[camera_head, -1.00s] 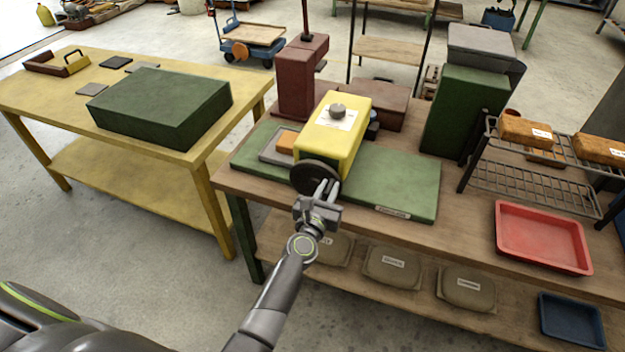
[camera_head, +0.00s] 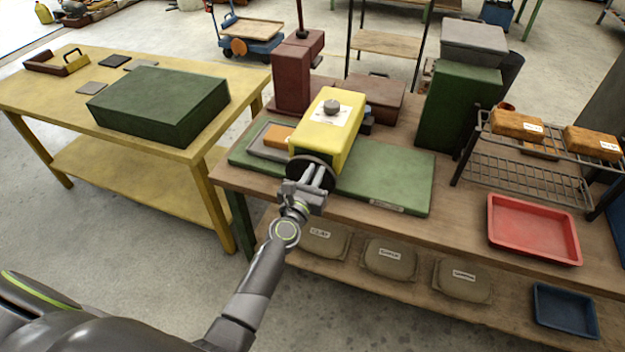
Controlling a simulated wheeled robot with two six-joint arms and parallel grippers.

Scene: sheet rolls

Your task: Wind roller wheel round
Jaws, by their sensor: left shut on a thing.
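The yellow roller machine (camera_head: 340,142) stands on a green base board (camera_head: 395,180) on the wooden bench. It has a grey knob (camera_head: 331,107) and a white label on top. Its dark round wheel (camera_head: 298,165) is on the near end, facing me. My left gripper (camera_head: 315,178) is at the wheel's right side, shut on its rim or a handle there; the fingers hide which. An orange block (camera_head: 278,136) lies on a grey plate left of the machine. My right gripper is out of view.
A yellow table (camera_head: 130,150) with a green box (camera_head: 160,103) stands left. A wire rack (camera_head: 520,170) with orange-brown blocks and a red tray (camera_head: 533,229) are right. Several labelled bags (camera_head: 390,256) and a blue tray (camera_head: 565,310) lie on the lower shelf.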

